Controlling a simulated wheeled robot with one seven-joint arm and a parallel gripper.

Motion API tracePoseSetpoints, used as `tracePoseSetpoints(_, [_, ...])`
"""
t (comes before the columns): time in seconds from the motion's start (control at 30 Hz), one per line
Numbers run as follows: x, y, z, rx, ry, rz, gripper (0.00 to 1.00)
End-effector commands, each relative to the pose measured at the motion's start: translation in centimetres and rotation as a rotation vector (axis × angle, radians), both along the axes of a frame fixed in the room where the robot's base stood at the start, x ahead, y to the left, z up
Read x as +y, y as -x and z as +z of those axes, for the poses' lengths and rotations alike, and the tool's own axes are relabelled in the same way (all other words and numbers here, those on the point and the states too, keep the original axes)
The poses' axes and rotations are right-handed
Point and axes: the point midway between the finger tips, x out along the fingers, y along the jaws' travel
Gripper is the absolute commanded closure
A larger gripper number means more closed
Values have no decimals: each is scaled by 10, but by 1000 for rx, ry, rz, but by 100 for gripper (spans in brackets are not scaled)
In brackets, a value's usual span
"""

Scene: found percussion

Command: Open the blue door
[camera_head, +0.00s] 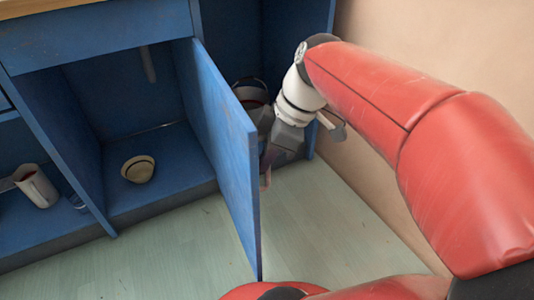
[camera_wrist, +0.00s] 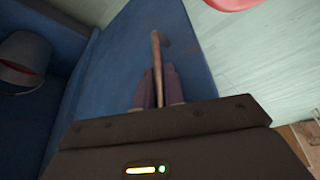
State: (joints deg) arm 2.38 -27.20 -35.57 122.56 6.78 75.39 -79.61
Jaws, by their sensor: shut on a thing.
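The blue door (camera_head: 222,140) stands swung out from the blue cabinet, seen nearly edge-on in the head view. The compartment behind it is open to view. In the wrist view the door's face (camera_wrist: 110,60) fills the middle. A thin brownish handle (camera_wrist: 156,48) runs up from between my fingers on that face. My gripper (camera_wrist: 158,88) is shut on the handle. In the head view my gripper (camera_head: 268,158) is at the right side of the door, partly hidden by it.
A small tan bowl (camera_head: 138,169) sits inside the opened compartment. A white cup (camera_head: 36,186) stands in the left compartment. A bucket (camera_head: 250,92) is behind the door at right and also shows in the wrist view (camera_wrist: 25,62). The wall (camera_head: 440,50) is close on the right.

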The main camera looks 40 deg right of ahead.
Motion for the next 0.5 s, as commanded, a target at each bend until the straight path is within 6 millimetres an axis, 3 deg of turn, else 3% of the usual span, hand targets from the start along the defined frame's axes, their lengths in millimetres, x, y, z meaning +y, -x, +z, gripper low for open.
tracePoseSetpoints(0.13, [0,0,0,2,-1,-1,100])
tracePoseSetpoints(0.17, [0,0,0,2,-1,-1,88])
tracePoseSetpoints(0.3, [0,0,0,1,0,-2,70])
tracePoseSetpoints(0.5, [0,0,0,0,0,-1,68])
